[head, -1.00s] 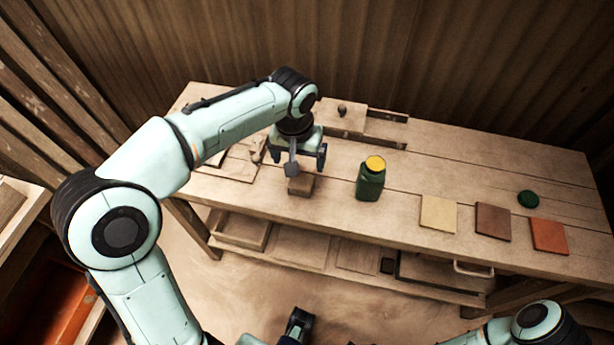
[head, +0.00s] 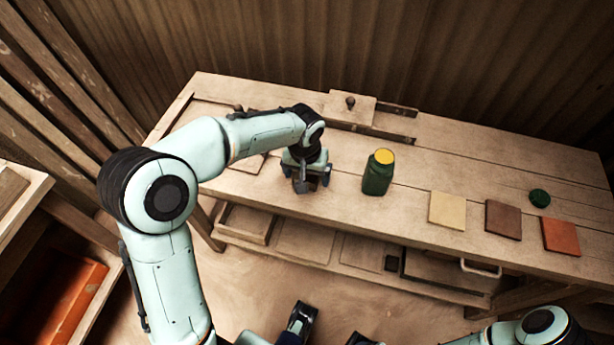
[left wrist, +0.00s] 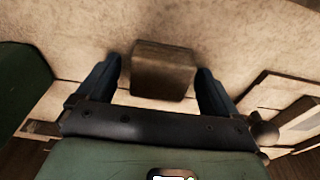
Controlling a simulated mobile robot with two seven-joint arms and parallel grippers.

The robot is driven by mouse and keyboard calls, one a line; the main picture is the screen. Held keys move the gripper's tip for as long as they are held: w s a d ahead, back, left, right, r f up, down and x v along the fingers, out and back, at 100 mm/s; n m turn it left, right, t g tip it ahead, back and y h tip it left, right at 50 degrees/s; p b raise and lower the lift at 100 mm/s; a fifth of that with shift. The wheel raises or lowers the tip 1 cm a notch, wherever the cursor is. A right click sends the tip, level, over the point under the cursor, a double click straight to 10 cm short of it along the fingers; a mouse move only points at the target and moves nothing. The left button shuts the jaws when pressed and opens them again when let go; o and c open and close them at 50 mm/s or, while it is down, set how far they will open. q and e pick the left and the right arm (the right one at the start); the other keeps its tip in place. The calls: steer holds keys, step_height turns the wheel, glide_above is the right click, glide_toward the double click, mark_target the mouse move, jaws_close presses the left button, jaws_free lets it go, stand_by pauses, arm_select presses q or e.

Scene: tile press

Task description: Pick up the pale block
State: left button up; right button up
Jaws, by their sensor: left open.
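The block (left wrist: 163,70) looks brownish and lies on the worktable's top. In the left wrist view it sits between the two dark fingers of my left gripper (left wrist: 158,76), with a gap on each side. The fingers are open and do not appear to touch it. In the head view my left gripper (head: 307,184) is over the table's front part, left of the green bottle, and hides most or all of the block. My right arm (head: 541,322) shows only in part at the bottom right; its gripper is not seen.
A green bottle with a yellow top (head: 377,173) stands right of the gripper. Cream (head: 447,210), brown (head: 503,219) and orange (head: 561,237) tiles lie farther right, near a green disc (head: 539,198). A knobbed wooden piece (head: 350,108) is at the back.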

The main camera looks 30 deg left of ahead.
arm_select(q)
steer(key=c, duration=1.1)
steer(key=shift+o, duration=0.2)
steer(key=shift+r, duration=0.15)
step_height(320, 180, up, 20)
steer(key=p, duration=0.4)
steer(key=o, duration=0.5)
steer(key=c, duration=0.4)
